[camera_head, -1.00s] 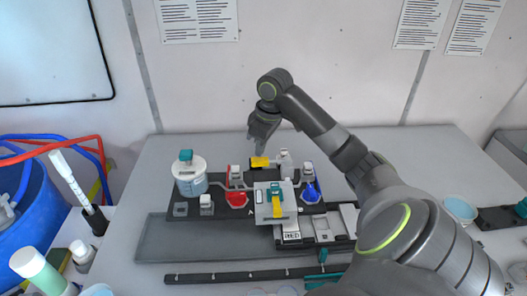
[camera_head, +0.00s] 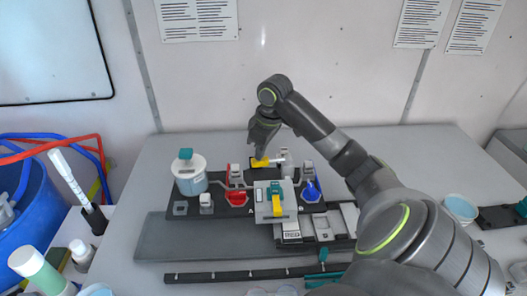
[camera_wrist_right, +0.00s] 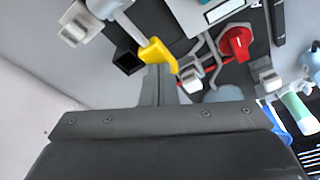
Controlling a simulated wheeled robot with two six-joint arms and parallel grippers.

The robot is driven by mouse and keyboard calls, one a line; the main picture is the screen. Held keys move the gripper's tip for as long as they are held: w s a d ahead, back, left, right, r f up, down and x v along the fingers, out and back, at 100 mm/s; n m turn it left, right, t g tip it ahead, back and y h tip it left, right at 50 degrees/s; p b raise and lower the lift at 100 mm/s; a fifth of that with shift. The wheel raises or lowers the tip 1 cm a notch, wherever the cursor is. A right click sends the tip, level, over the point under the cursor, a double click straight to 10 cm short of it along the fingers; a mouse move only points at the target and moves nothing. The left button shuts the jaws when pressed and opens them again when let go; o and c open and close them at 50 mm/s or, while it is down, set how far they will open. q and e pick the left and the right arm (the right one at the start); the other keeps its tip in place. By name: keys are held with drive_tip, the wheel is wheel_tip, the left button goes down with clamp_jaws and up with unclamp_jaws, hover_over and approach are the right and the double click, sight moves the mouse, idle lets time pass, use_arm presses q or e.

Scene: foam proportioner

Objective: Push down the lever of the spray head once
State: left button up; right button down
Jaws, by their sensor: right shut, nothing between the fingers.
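The spray head's yellow lever (camera_head: 259,162) sits at the back of the dark module board, joined to a grey-white spray body (camera_head: 286,162) on its right. My right gripper (camera_head: 260,152) is shut and empty, pointing down with its fingertips at the yellow lever. In the right wrist view the yellow lever (camera_wrist_right: 158,54) lies right at the tips of the shut fingers (camera_wrist_right: 158,84), seemingly touching them. A dark square cup (camera_wrist_right: 126,56) sits beside the lever. My left gripper is not in view.
A white container with a teal knob (camera_head: 189,175), a red valve (camera_head: 236,197) and a blue valve (camera_head: 311,190) stand on the board. The table behind is clear.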

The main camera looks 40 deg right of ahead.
drive_tip(key=shift+s+x, duration=0.2)
drive_tip(key=shift+x, duration=0.9)
drive_tip(key=shift+d, duration=0.1)
drive_tip(key=shift+r, duration=0.1)
drive_tip(key=p+v, duration=0.1)
drive_tip(key=p, duration=0.1)
drive_tip(key=p+v, duration=0.2)
drive_tip(key=w+p+v, duration=0.1)
drive_tip(key=v, duration=0.1)
drive_tip(key=shift+s+r+p, duration=0.1)
drive_tip(key=shift+r+p, duration=0.15)
drive_tip(key=shift+p, duration=0.15)
drive_tip(key=shift+w+v, duration=0.1)
drive_tip(key=shift+v, duration=0.55)
drive_tip(key=shift+w+v, duration=0.15)
drive_tip(key=shift+v, duration=0.45)
drive_tip(key=shift+a, duration=0.3)
drive_tip(key=shift+f, duration=0.1)
